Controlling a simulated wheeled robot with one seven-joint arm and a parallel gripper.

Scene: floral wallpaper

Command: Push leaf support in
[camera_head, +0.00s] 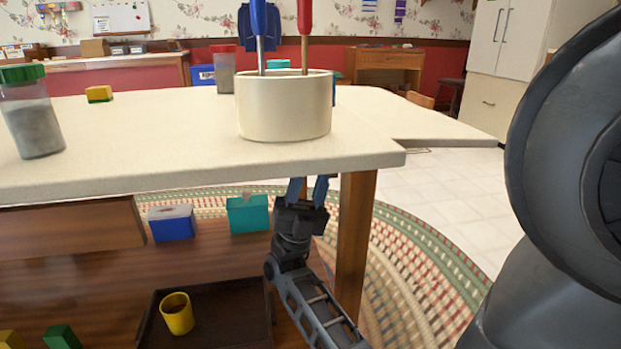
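The cream tabletop (180,160) spans the view, with a lower-set flap at its right that looks like the leaf (440,128). A wooden leg or upright (355,240) stands below the front right corner. My gripper (308,188) points up under the front edge, left of this leg. Its blue fingers look apart, but their tips are hidden behind the table edge. A small brown piece shows beside the left finger; I cannot tell whether it is the leaf support or whether it is touched. No leaf support is clearly visible otherwise.
A cream pot (284,112) with blue- and red-handled tools stands near the table edge above my gripper. A grey jar (32,120) stands at left. Below are a yellow cup (177,313), a teal box (248,214) and a blue box (171,223). Floor at right is clear.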

